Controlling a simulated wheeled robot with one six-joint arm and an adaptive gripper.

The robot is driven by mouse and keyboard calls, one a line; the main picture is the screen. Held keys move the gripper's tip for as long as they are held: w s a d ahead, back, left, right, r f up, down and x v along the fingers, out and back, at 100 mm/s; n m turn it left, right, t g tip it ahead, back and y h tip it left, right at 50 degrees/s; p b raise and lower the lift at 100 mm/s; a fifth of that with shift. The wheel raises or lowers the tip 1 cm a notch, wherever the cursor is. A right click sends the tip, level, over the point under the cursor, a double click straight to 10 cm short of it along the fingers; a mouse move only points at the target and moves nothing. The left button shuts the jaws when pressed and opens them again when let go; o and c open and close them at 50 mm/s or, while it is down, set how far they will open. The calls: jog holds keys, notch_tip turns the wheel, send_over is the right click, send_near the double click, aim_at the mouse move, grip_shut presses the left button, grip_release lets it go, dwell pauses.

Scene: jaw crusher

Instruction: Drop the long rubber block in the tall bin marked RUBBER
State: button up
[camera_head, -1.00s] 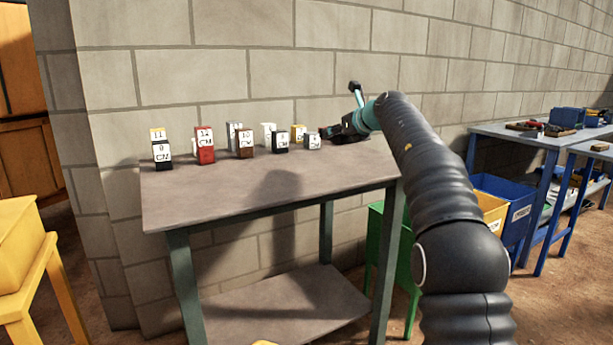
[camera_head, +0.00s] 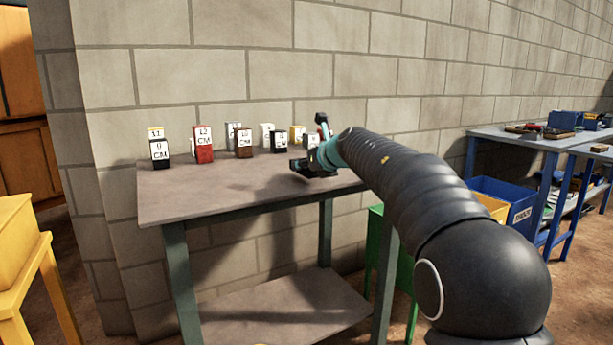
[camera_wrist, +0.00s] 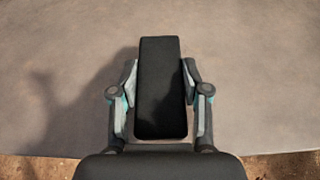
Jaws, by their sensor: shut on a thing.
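My gripper (camera_wrist: 160,95) is shut on a long black block (camera_wrist: 161,75), with one finger on each side of it. The block's long side points away from my wrist, above the grey tabletop. In the head view my gripper (camera_head: 312,168) is low over the right part of the table, and the dark block can hardly be told from the fingers there. I cannot read the word RUBBER on any bin. A blue bin (camera_head: 519,196) with a small unclear label stands on the right, beyond my arm.
Several labelled blocks stand along the back of the grey table (camera_head: 200,202), including a red one (camera_head: 203,150) and a brown one (camera_head: 243,149). A block wall is close behind. A yellow bin (camera_head: 490,205) and a green stand or bin (camera_head: 402,275) are right of the table, partly hidden.

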notch_tip(320, 180, down, 2)
jog(key=shift+r, duration=0.1)
jog(key=o, duration=1.3)
jog(key=shift+c, duration=0.2)
jog(key=shift+s+d, duration=0.1)
jog(key=v, duration=1.1)
jog(key=shift+s+d+b, duration=0.25)
jog(key=shift+b, duration=0.05)
jog(key=shift+r, duration=0.2)
